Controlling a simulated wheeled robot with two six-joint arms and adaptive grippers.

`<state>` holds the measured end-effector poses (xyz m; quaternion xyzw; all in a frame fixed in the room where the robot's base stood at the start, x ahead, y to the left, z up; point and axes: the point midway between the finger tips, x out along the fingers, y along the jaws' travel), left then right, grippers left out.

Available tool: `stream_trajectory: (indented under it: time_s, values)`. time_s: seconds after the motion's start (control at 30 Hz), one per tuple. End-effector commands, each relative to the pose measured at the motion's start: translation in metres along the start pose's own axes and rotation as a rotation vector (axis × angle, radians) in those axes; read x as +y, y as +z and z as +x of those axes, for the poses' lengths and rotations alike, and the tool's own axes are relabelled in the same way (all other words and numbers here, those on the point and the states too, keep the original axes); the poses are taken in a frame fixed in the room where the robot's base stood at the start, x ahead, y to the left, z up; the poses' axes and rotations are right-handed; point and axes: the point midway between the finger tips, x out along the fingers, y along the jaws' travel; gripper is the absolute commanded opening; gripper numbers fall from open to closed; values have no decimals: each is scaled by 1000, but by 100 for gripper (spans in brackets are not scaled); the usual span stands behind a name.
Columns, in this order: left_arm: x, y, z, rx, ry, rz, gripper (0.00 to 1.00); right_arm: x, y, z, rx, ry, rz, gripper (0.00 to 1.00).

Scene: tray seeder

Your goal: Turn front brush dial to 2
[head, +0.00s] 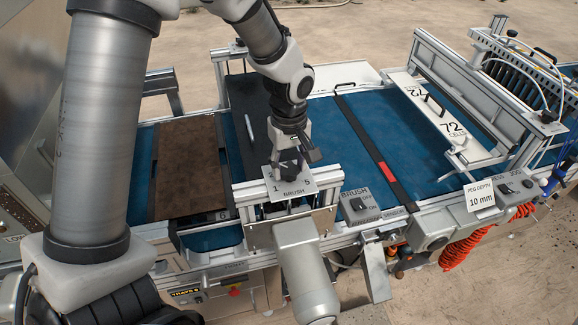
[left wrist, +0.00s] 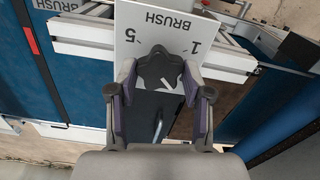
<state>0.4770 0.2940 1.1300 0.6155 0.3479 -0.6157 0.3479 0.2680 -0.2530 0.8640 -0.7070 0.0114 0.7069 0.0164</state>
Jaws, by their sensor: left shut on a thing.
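The front brush dial is a dark lobed knob (left wrist: 160,72) on a white plate (left wrist: 140,30) marked BRUSH, 1 and 5. In the left wrist view a light pointer mark shows on the knob, toward the 1 side. My left gripper (left wrist: 160,78) is shut on the knob, with a finger on each side of it. In the head view the gripper (head: 289,165) comes down from above onto the plate (head: 290,190) and hides most of the knob. My right gripper is not in view.
A BRUSH OFF/ON switch box (head: 360,205) stands just right of the dial. A blue belt (head: 365,125) runs along the machine, with a brown soil-filled tray (head: 197,155) on the left. A white 72 CELLS bar (head: 435,110) lies at the right.

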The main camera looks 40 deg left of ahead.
Motion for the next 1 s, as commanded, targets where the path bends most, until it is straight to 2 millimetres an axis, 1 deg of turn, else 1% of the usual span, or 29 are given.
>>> stream_trajectory:
  time_s: [0.03, 0.2, 0.5, 0.7, 1.0]
  values:
    - [-1, 1, 3, -3, -3, -38, 15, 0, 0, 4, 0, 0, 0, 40]
    - [-1, 1, 3, -2, -3, -171, 15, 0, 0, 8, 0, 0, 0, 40]
    - [-1, 1, 2, -1, -4, -319, 15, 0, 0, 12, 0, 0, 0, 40]
    - [-1, 1, 1, -1, -3, -355, 15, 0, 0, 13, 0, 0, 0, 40]
    - [-1, 0, 1, -1, -3, -360, 15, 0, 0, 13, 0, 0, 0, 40]
